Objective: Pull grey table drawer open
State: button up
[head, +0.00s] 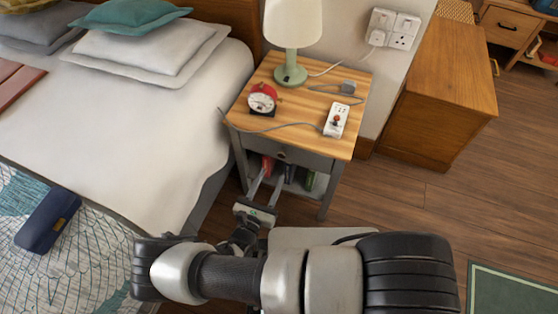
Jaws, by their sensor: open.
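The grey bedside table (340,172) has a wooden top and stands beside the bed. Its drawer front (308,163) lies just under the top and looks closed, with a small dark knob (282,155) near its middle. My gripper (273,172) is open in front of the table, with its two long fingers pointing at the drawer. The fingertips are close to and slightly below the knob; I cannot tell whether they touch anything.
A green lamp (290,72), red alarm clock (262,98) and power strip (336,120) sit on the tabletop. Books (311,181) stand on the open shelf below. The bed (170,130) borders the left; wooden floor (420,215) is clear at right.

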aim_at(281, 155)
jog(key=b+x, duration=0.1)
jog(key=x, duration=0.7)
jog(key=shift+w+d, duration=0.1)
jog(key=shift+w, duration=0.1)
grip_shut()
